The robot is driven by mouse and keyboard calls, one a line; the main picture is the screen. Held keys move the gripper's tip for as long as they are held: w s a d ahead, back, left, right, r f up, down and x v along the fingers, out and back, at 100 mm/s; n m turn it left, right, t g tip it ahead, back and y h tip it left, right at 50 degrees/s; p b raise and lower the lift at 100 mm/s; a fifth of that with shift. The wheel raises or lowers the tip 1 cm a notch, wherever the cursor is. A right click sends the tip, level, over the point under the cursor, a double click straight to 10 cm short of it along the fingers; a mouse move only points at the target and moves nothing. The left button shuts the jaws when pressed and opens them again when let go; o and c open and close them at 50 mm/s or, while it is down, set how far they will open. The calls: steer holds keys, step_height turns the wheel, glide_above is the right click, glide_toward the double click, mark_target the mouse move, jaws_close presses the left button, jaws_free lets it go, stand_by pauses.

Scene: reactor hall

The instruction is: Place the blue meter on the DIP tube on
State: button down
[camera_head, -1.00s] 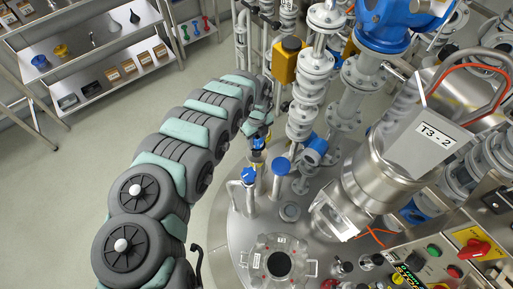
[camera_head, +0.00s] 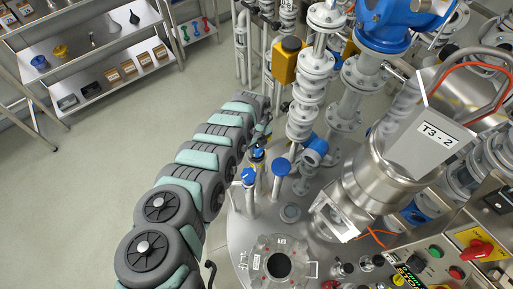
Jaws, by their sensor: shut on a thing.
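My gripper (camera_head: 261,135) is at the far end of my segmented grey and teal arm, above the left rim of the steel reactor lid. It is small and partly hidden by the arm. It appears shut on a small blue piece with yellow and dark parts, which I take for the blue meter (camera_head: 257,155). Close by stand a tube with a blue top (camera_head: 249,176) and a post with a round blue cap (camera_head: 281,167). I cannot tell which upright is the DIP tube, or whether the meter touches one.
The reactor lid (camera_head: 240,236) carries a round port (camera_head: 279,265) at the front. White pipework (camera_head: 301,110) rises behind my gripper. A steel vessel marked T3-2 (camera_head: 385,185) stands to the right. Shelves (camera_head: 100,75) stand at the back left, with open floor before them.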

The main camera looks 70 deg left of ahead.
steer(key=shift+f, duration=0.2)
steer(key=c, duration=0.7)
jaws_free()
step_height(320, 180, up, 12)
steer(key=shift+a+p, duration=0.1)
steer(key=shift+p, duration=0.4)
steer(key=shift+r, duration=0.2)
